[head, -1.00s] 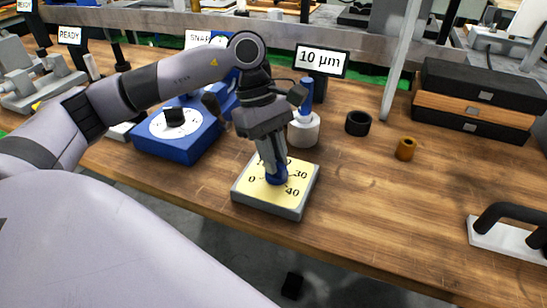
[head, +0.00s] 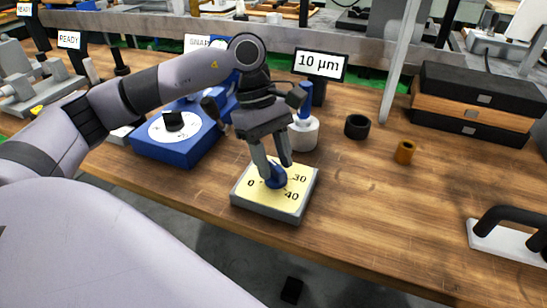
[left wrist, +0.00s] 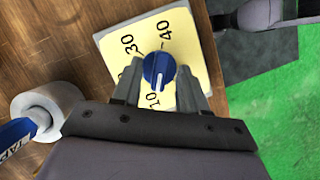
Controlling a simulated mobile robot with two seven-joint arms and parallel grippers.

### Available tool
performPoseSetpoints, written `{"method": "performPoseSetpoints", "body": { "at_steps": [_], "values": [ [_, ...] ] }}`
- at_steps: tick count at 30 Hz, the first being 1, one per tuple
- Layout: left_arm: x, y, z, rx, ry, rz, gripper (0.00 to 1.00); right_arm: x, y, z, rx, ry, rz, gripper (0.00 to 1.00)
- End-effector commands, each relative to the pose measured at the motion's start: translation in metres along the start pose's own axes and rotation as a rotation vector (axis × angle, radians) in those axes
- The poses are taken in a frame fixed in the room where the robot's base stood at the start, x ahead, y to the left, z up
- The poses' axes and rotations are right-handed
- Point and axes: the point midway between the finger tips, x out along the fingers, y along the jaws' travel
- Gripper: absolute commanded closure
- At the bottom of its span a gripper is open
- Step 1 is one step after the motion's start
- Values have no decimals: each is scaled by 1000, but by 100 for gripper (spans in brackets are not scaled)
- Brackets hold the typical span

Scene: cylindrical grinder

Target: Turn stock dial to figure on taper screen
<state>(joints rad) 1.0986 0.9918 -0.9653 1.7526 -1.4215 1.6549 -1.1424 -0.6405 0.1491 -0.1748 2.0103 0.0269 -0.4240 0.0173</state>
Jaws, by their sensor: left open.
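The stock dial is a blue knob (head: 275,177) on a yellow plate (head: 262,200) in a grey square base, marked 0, 30 and 40 in the head view; the other figures are partly hidden. In the left wrist view the blue knob (left wrist: 158,70) has a white mark that appears to face the 10 side. The screen (head: 320,64) behind reads "10 µm". My left gripper (head: 273,165) is open, pointing down just above the knob, with its fingers on either side. I cannot tell whether they touch it. My right gripper is not in view.
A white cylinder (head: 304,139) with a blue plug stands just behind the dial. A blue box (head: 180,150) with a white dial is to the left. The bench front is clear.

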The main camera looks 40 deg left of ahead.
Motion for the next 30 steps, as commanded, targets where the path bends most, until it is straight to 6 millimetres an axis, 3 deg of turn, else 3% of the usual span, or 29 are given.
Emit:
{"method": "performPoseSetpoints", "body": {
  "at_steps": [13, 30],
  "values": [
    [-64, 1, 0, 1, 0, 3, 57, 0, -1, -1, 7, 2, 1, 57],
    [-69, 0, 0, 1, -1, 2, 57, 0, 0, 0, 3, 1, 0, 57]
  ]
}}
